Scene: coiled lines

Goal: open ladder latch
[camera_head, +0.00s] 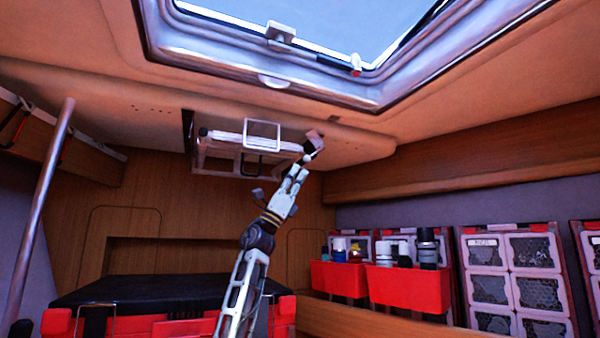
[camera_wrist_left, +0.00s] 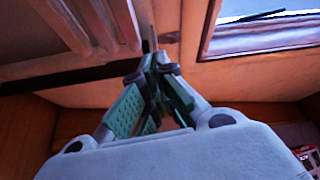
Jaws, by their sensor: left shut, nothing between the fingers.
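A folded ladder (camera_head: 225,139) is stowed against the ceiling at the centre of the head view; its rails also show at the upper left of the wrist view (camera_wrist_left: 75,62). A small dark latch (camera_head: 313,142) sits at the ladder's right end. My left gripper (camera_head: 306,160) is raised just below the latch, its fingertips close to it; I cannot tell if they touch. In the wrist view the green-padded fingers (camera_wrist_left: 157,62) come together at the tips with nothing between them. A thin upright piece, possibly the latch, shows just beyond the tips. My right gripper is not in view.
A framed skylight (camera_head: 270,81) opens in the ceiling above. A metal pole (camera_head: 42,205) stands at the left. Red bins (camera_head: 338,279) with bottles and wire-fronted crates (camera_head: 490,290) line the right shelf. A black-topped red case (camera_head: 150,288) is below. Air around the gripper is mostly free.

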